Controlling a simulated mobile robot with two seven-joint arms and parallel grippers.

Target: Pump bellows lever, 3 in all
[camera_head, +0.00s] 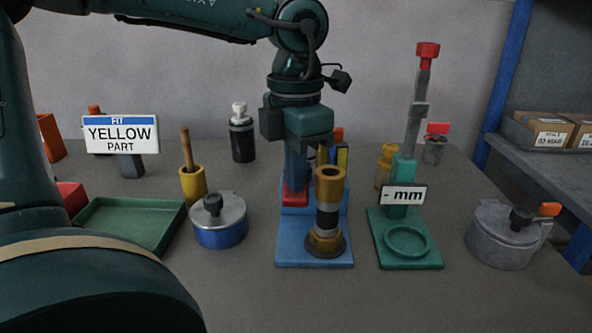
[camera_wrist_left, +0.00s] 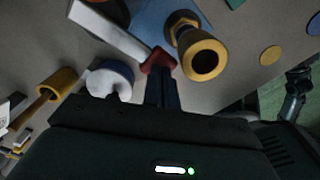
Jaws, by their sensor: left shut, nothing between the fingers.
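The bellows device stands at the centre in the head view. Its blue base plate (camera_head: 315,258) carries an upright brass-and-black bellows (camera_head: 328,215), which also shows in the left wrist view (camera_wrist_left: 200,55). A pale lever bar with a red end (camera_wrist_left: 158,60) shows in the left wrist view; the red piece also shows in the head view (camera_head: 295,194). My left gripper (camera_wrist_left: 160,75) is shut and empty, pointing down. Its tips are at the red end; whether they touch it I cannot tell. In the head view the gripper partly hides what stands behind the bellows. My right gripper is not in view.
A blue pot with a lid (camera_head: 219,222) and a yellow mortar (camera_head: 193,187) stand left of the device, near a green tray (camera_head: 128,228). A green gauge stand (camera_head: 405,255) and a grey pot (camera_head: 503,237) stand right. The table's front is mostly clear.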

